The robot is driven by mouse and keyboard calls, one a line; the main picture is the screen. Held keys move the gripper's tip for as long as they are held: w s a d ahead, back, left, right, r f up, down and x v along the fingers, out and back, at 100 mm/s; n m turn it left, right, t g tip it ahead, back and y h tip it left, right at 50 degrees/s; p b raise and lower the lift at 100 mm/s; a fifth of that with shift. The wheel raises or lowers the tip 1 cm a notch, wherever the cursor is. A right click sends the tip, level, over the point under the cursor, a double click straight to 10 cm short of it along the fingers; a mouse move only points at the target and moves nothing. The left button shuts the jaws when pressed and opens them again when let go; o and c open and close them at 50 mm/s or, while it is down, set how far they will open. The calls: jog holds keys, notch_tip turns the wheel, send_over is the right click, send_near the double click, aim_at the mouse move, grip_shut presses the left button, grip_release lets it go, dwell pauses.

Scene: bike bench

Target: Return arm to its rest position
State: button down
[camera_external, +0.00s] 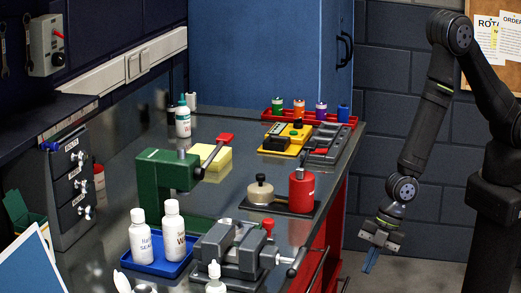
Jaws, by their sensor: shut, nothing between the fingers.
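My gripper (370,259) hangs at the end of my dark arm at the right of the external view. It points down, off the right side of the bench, and is clear of everything on it. Its narrow blue fingers are together with nothing between them. My arm rises from the gripper to a raised elbow near the top right and folds back down to its base at the right edge.
The metal bench (240,190) has a red frame along its right side. On it stand a green device (165,180), a grey vise (240,250), a blue tray (160,262) with white bottles, a red canister (301,190) and a red tray (275,115). A blue cabinet (260,55) stands behind.

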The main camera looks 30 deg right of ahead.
jog(key=s+r+n+g, duration=0.1)
jog(key=s+r+n, duration=0.2)
jog(key=s+r, duration=0.6)
jog(key=shift+s+a+g, duration=0.2)
jog(key=shift+s+g, duration=0.1)
